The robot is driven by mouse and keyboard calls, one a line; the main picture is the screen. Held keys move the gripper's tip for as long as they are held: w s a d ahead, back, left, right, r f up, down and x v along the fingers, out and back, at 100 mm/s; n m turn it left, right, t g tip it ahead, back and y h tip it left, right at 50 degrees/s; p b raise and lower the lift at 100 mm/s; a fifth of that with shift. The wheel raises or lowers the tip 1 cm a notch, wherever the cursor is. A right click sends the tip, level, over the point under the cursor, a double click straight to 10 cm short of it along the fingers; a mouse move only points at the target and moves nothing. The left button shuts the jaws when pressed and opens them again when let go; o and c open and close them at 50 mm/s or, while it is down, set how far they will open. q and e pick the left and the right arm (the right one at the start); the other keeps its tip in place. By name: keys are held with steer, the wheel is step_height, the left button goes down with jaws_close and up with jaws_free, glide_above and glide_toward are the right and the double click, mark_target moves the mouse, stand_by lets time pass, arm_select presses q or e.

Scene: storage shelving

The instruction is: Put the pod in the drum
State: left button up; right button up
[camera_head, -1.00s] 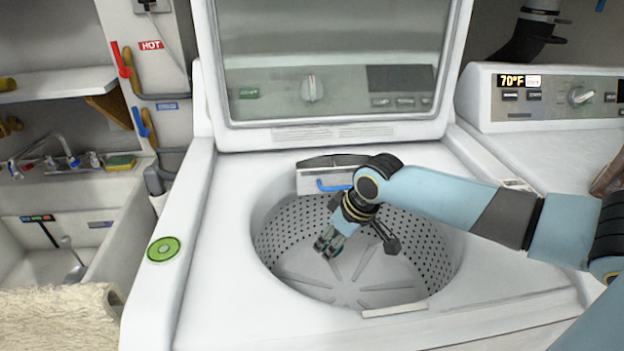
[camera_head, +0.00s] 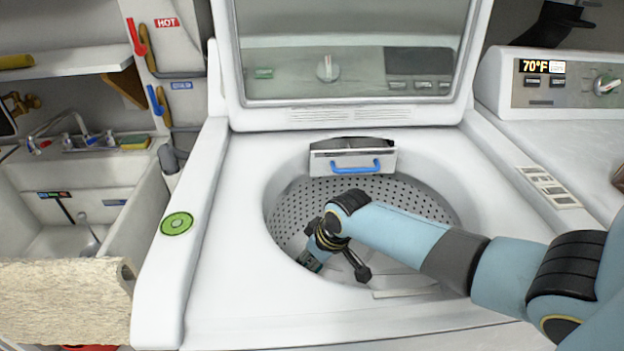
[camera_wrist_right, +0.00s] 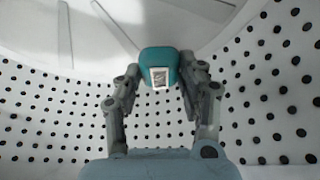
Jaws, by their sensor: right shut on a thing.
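The pod (camera_wrist_right: 158,62) is a small teal block with a white-framed label, held between the two fingers of my right gripper (camera_wrist_right: 160,80) in the right wrist view. My right gripper (camera_head: 312,262) is inside the drum (camera_head: 292,212) in the head view, low near its left front side. The drum is a white perforated tub in the open washer. The pod is mostly hidden by my gripper and wrist in the head view. In the right wrist view the perforated wall surrounds the fingers and the ribbed drum floor (camera_wrist_right: 100,35) lies beyond the pod. My left gripper is not in view.
The washer lid (camera_head: 350,45) stands open at the back. A dispenser drawer with a blue handle (camera_head: 356,167) sits at the drum's back rim. A green round sticker (camera_head: 176,223) is on the washer's left edge. A sink (camera_head: 30,185) and a beige towel (camera_head: 60,295) are at left.

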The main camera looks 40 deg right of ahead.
steer(key=shift+f+b, duration=0.35)
steer(key=shift+f, duration=0.3)
steer(key=o, duration=0.9)
steer(key=shift+o, duration=0.2)
steer(key=shift+r, duration=0.25)
steer(key=p+v, duration=0.3)
steer(key=v, duration=0.9)
steer(key=shift+r, duration=0.4)
